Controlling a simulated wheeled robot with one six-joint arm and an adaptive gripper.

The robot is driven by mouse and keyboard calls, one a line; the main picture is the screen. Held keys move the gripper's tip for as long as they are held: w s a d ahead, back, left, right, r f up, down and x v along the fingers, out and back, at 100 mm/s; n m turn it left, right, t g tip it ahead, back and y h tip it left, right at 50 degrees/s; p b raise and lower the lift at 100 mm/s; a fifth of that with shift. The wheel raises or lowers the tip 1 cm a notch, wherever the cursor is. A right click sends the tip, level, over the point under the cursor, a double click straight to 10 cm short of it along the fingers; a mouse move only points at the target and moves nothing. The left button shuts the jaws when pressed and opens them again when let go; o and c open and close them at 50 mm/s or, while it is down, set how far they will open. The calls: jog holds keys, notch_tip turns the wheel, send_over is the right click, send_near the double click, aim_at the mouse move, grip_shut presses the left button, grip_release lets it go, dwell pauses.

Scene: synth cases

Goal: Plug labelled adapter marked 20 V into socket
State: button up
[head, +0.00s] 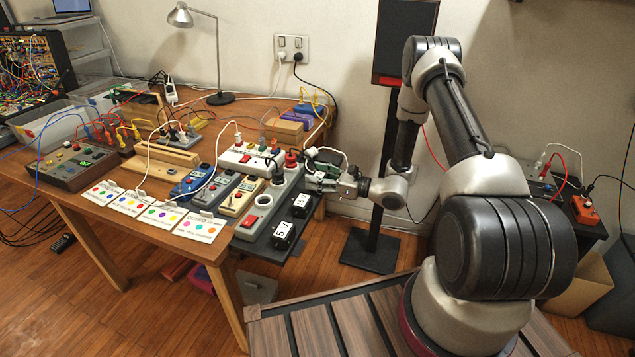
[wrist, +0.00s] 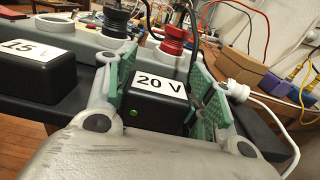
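The black adapter labelled 20 V (wrist: 160,83) is upright between the green-padded fingers of my gripper (wrist: 165,85) in the wrist view. A small green light shows on its near side. The pads lie close along both sides, but I cannot tell whether both press on it. In the head view my gripper (head: 322,180) is at the right edge of the table, beside the grey socket strip (head: 247,234). The strip has round sockets, with empty ones (head: 265,201) toward the near end and plugs in the far ones. The strip also shows in the wrist view (wrist: 75,45).
Adapters marked 5 V (head: 284,234) and 15 V (head: 302,206) stand on a black shelf beside the strip; the 15 V one (wrist: 40,70) is left of my gripper in the wrist view. A white plug and cable (wrist: 240,92) pass close on the right.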

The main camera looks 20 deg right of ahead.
jog(key=c, duration=0.4)
